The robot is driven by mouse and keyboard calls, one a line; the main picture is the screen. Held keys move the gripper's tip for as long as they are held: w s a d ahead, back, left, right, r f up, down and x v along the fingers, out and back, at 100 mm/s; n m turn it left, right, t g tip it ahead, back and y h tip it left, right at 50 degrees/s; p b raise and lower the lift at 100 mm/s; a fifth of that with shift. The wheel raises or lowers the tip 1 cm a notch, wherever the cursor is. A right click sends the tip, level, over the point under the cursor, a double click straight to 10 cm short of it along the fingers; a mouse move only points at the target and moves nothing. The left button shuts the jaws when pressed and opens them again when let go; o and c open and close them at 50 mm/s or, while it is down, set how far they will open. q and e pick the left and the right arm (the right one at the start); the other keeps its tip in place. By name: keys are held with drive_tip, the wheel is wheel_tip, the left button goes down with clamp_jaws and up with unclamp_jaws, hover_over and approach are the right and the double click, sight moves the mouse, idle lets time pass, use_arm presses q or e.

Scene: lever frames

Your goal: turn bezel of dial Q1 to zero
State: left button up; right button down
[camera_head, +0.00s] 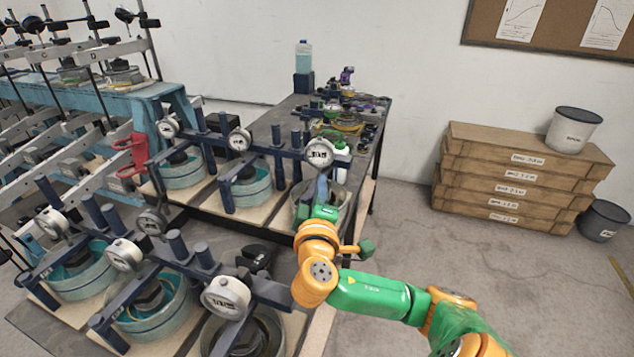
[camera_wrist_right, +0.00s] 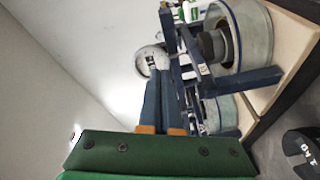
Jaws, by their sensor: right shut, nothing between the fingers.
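A round white dial (camera_head: 319,153) with a dark label stands on a blue post frame at the right end of the far row. Its label is too small to read, so I cannot tell if it is Q1. My right gripper (camera_head: 322,184) is just below this dial, fingers pointing up towards it. In the wrist view the same kind of dial (camera_wrist_right: 152,61) lies just beyond the fingertips of the right gripper (camera_wrist_right: 163,78). The fingers are shut with nothing between them. I cannot tell if they touch the dial. My left gripper is not in view.
Other dials, such as a near one (camera_head: 226,297) and one in the far row (camera_head: 239,139), stand over glass-walled cells. A dark bench (camera_head: 285,125) holds small parts and a bottle. Wooden crates (camera_head: 515,175) stand right. The floor between is clear.

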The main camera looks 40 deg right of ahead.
sight(319, 154)
drive_tip(key=w+d+m, duration=0.1)
drive_tip(key=d, duration=0.1)
drive_tip(key=w+d+f+b, duration=0.1)
drive_tip(key=d, duration=0.1)
drive_tip(key=w+d+f+m+b, duration=0.1)
drive_tip(key=d, duration=0.1)
drive_tip(key=shift+w+d+m+g+h, duration=0.15)
drive_tip(key=shift+w+m+g+h, duration=0.15)
drive_tip(key=shift+g, duration=0.1)
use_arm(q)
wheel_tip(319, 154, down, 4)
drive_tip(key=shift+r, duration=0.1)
use_arm(e)
drive_tip(key=shift+s, duration=0.1)
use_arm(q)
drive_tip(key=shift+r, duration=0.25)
use_arm(e)
drive_tip(key=shift+r, duration=0.3)
